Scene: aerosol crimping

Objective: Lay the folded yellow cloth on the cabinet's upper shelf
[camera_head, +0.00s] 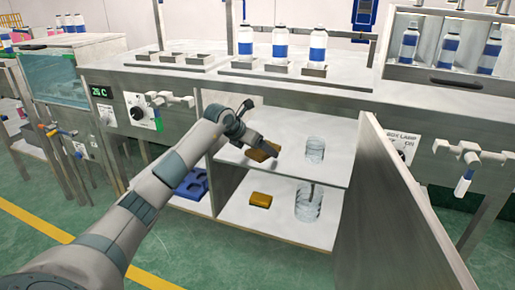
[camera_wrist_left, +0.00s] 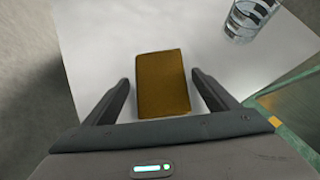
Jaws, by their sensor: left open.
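A folded yellow-brown cloth (camera_head: 260,154) lies flat on the cabinet's upper shelf (camera_head: 290,172), near its front left part. In the left wrist view the cloth (camera_wrist_left: 163,84) lies between the two fingers, with a visible gap on each side. My left gripper (camera_head: 262,144) is open, reaching down over the cloth and hiding part of it in the head view. A second yellow-brown folded piece (camera_head: 260,200) lies on the lower shelf (camera_head: 285,228). My right gripper is not in view.
A clear beaker (camera_head: 315,150) stands on the upper shelf, right of the cloth. A larger clear beaker (camera_head: 308,203) with a rod stands below. The open cabinet door (camera_head: 385,205) is at the right. A blue tray (camera_head: 190,186) sits in the left compartment. Bottles (camera_head: 279,45) stand on the counter.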

